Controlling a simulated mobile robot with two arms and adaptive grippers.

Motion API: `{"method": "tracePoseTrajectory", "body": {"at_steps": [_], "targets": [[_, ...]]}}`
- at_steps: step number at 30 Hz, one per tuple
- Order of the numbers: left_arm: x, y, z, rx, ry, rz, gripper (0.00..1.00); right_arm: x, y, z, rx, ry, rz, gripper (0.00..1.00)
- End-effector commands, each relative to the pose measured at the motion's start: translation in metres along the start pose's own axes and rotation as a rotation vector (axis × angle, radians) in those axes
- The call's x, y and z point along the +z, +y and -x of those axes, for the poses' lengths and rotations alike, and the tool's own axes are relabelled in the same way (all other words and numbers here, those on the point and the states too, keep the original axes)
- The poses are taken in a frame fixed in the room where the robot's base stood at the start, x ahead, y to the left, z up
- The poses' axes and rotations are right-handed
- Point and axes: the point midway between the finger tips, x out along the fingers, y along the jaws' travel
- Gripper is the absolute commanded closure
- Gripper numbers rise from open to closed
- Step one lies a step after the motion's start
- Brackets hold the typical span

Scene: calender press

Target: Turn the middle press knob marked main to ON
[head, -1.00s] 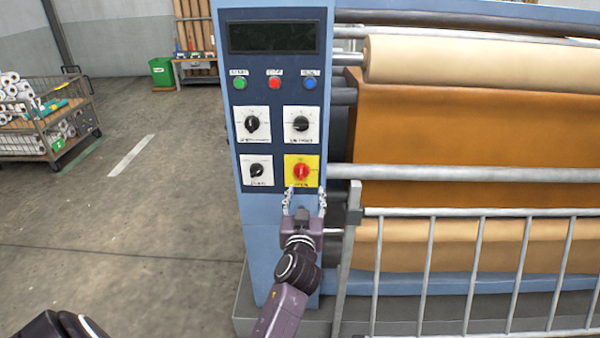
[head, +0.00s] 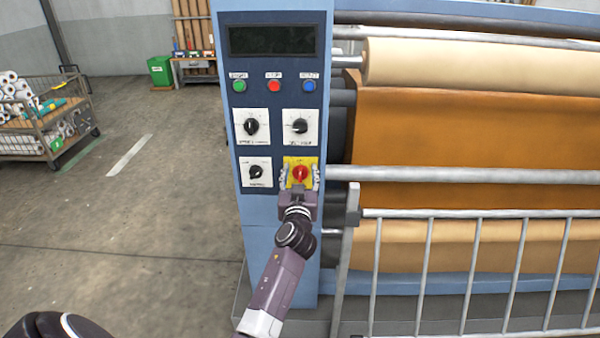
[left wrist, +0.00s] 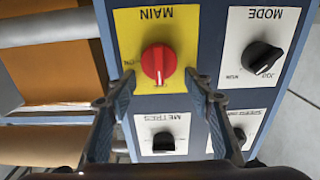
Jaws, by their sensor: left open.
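The red main knob (head: 300,174) sits on a yellow plate (head: 289,160) at the lower right of the knob group on the blue panel. In the left wrist view the picture is upside down; the red knob (left wrist: 158,64) shows on the yellow plate marked MAIN (left wrist: 150,20). Its grip bar stands upright, and an ON mark shows at the plate's side. My left gripper (head: 300,180) is open, with one finger at each side of the knob; the left wrist view shows a gap between knob and fingers (left wrist: 160,76). My right gripper is out of view.
Black knobs on white plates sit around it, one marked MODE (left wrist: 262,57) and one METRES (left wrist: 163,142). Green, red and blue buttons (head: 274,86) are above. A metal railing (head: 470,214) and rollers are to the right. Open floor lies left, with a cart (head: 45,140).

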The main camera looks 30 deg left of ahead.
Motion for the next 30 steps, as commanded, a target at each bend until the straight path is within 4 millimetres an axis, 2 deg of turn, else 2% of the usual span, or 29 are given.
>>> {"method": "tracePoseTrajectory", "body": {"at_steps": [3,14,23,30], "targets": [[0.0,0.0,0.0002,0.0,0.0,0.0,0.55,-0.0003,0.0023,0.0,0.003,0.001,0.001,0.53],[0.0002,0.0002,0.0005,0.0,0.0,0.0,0.94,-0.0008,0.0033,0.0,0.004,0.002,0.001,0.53],[0.0008,0.0012,0.0006,0.0,0.0,-0.038,0.94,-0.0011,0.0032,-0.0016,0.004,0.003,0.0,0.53],[0.0018,0.0039,0.0006,0.0,-0.001,-0.176,0.94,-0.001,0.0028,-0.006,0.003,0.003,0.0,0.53]]}}
